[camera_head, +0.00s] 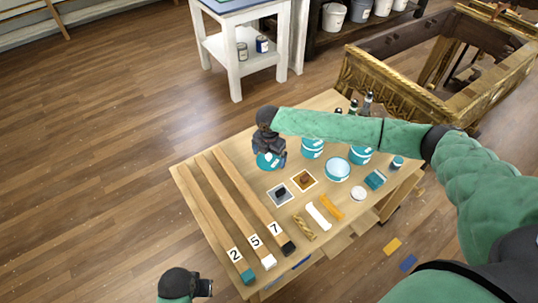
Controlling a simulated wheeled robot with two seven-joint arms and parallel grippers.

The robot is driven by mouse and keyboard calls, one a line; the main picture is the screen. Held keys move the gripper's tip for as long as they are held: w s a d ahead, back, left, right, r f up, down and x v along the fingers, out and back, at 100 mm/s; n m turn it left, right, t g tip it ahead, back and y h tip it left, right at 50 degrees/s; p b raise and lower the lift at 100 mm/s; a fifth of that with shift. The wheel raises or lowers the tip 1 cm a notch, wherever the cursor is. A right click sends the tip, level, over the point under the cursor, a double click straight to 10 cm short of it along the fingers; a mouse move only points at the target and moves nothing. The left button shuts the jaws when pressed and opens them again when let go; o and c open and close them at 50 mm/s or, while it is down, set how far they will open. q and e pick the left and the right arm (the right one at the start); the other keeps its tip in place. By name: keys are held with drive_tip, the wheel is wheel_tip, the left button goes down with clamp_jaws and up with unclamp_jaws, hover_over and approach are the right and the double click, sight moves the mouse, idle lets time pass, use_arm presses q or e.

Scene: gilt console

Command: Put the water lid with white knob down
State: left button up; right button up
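A teal round lid (268,162) is at the far left part of the wooden table, directly under my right gripper (269,156). Its knob is hidden by the dark fingers. I cannot tell whether the fingers are closed on it, or whether the lid touches the table. A teal-rimmed round pot (337,169) with a pale blue top stands to the right of it. My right arm reaches in from the right across the table. My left gripper (205,288) is at the bottom left, off the table; its fingers are too small to read.
Three long wooden sticks numbered 2, 5 and 7 (235,193) lie at left. Teal tins (312,148), two small square cards (304,180), and a white bar (318,216) share the table (225,268). A gilt frame (400,85) stands behind. Bare wood surrounds the lid's left side.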

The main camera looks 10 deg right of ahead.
sight(269, 155)
drive_tip(key=shift+r, duration=0.1)
drive_tip(key=shift+r, duration=0.2)
use_arm(q)
wheel_tip(269, 155, up, 9)
drive_tip(key=s+b, duration=0.1)
drive_tip(key=b, duration=0.1)
drive_tip(key=shift+s+a, duration=0.2)
drive_tip(key=shift+s, duration=0.2)
use_arm(e)
wheel_tip(269, 155, up, 12)
drive_tip(key=shift+f, duration=0.15)
use_arm(q)
drive_tip(key=shift+f, duration=0.1)
